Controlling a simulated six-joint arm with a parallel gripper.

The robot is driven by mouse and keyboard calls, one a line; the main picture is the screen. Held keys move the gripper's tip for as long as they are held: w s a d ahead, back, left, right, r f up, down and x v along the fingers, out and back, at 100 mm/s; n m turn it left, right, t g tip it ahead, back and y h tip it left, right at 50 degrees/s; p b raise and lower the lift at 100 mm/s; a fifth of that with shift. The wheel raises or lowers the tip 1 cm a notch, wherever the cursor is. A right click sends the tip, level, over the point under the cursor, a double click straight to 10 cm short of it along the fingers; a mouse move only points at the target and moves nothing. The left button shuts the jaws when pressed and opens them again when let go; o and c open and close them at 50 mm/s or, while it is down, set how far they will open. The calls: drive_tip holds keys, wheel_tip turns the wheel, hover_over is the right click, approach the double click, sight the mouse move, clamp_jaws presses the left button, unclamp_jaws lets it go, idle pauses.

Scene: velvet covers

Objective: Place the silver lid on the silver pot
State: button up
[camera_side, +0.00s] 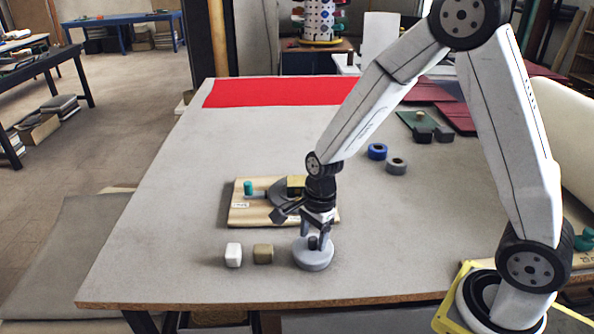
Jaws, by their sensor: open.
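The silver lid (313,260) is a grey round disc with a dark knob, lying flat near the front middle of the table in the side view. My gripper (315,238) points straight down over it, its fingers open around the knob. I cannot tell whether the fingers touch the knob. A small grey round vessel with a dark opening (397,167), which looks like the silver pot, stands further back to the right. Nothing covers it.
A wooden board (237,213) carries a teal peg, a dark grey piece and a yellow block behind my gripper. A white block (233,255) and an olive block (263,254) sit left of the lid. A blue ring-shaped vessel (377,151) stands beside the grey one.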

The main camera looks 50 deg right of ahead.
wheel_tip(320, 180, up, 12)
drive_tip(key=d, duration=0.1)
drive_tip(key=shift+d+f, duration=0.2)
idle(0.3)
drive_tip(key=shift+s, duration=0.15)
idle(0.5)
drive_tip(key=s+f+n+t, duration=0.1)
drive_tip(key=s+n, duration=0.3)
drive_tip(key=n, duration=0.5)
drive_tip(key=s+d+f+n+t+h, duration=0.1)
drive_tip(key=s+f+n, duration=0.3)
drive_tip(key=n, duration=0.6)
drive_tip(key=shift+d+f, duration=0.15)
drive_tip(key=shift+f, duration=0.1)
drive_tip(key=shift+w, duration=0.1)
idle(0.4)
